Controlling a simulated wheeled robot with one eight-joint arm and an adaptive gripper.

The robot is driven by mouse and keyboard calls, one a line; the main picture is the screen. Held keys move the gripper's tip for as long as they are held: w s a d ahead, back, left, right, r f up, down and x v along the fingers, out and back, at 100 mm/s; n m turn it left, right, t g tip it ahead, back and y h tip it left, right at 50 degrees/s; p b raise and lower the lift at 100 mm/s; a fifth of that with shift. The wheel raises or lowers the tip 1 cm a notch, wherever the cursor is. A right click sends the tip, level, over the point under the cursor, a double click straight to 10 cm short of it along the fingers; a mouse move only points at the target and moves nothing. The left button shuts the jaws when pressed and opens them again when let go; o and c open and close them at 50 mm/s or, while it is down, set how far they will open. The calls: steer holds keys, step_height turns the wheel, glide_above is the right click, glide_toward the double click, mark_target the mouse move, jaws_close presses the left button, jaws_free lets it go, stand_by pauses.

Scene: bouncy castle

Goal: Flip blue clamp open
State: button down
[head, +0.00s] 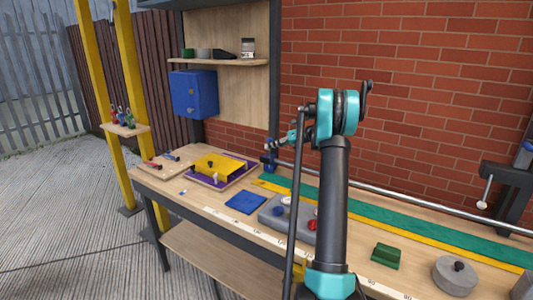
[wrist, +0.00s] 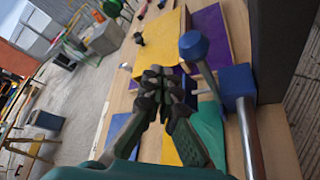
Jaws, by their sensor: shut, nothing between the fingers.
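The blue clamp (head: 269,161) sits at the left end of a metal rail along the back of the workbench, partly hidden by my arm in the head view. In the wrist view its blue block (wrist: 237,84) is around the rail, and a metal lever with a blue ball knob (wrist: 194,45) sticks up from it. My gripper (wrist: 160,79) is shut and empty, just left of the lever in that view; I cannot tell whether it touches. In the head view my gripper (head: 276,146) is small, near and above the clamp.
A yellow box (head: 229,166) stands on a purple-lined tray left of the clamp. A blue mat (head: 245,202) and a grey block (head: 270,214) with knobs lie in front. The metal rail (head: 400,203) runs right along the bench, before the brick wall. A blue cabinet (head: 194,93) hangs above.

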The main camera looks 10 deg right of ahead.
steer(key=shift+w+d+r, duration=0.15)
steer(key=shift+w+d, duration=0.4)
steer(key=shift+w, duration=0.05)
steer(key=shift+w+d+r, duration=0.15)
steer(key=shift+w+d, duration=0.35)
steer(key=shift+w, duration=0.05)
steer(key=shift+d+r, duration=0.1)
steer(key=shift+d, duration=0.05)
